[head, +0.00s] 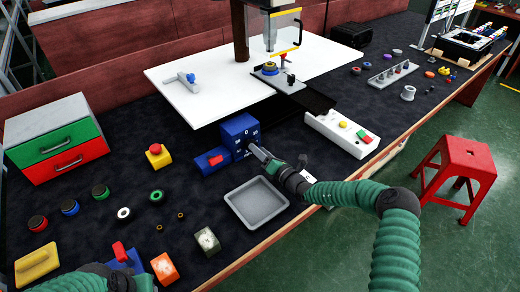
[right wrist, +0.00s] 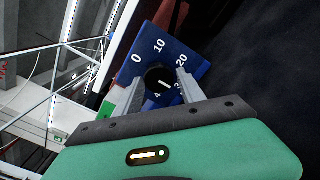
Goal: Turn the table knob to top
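The knob (right wrist: 158,78) is a round black dial with a white mark, on a blue box (right wrist: 196,55) whose face carries printed numbers such as 0, 10 and 20. The box (head: 238,129) stands near the table middle in the head view; there my right gripper (head: 262,155) hides the knob. In the right wrist view my right gripper (right wrist: 160,88) has its two fingers apart, one on each side of the knob, with small gaps visible. The white mark points away from the 0, toward the gripper side. My left gripper does not show; only green arm parts appear at the lower left.
A blue base with a red switch (head: 215,160) adjoins the box at left. A white button panel (head: 342,133) is to the right. A white board (head: 200,85) lies behind.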

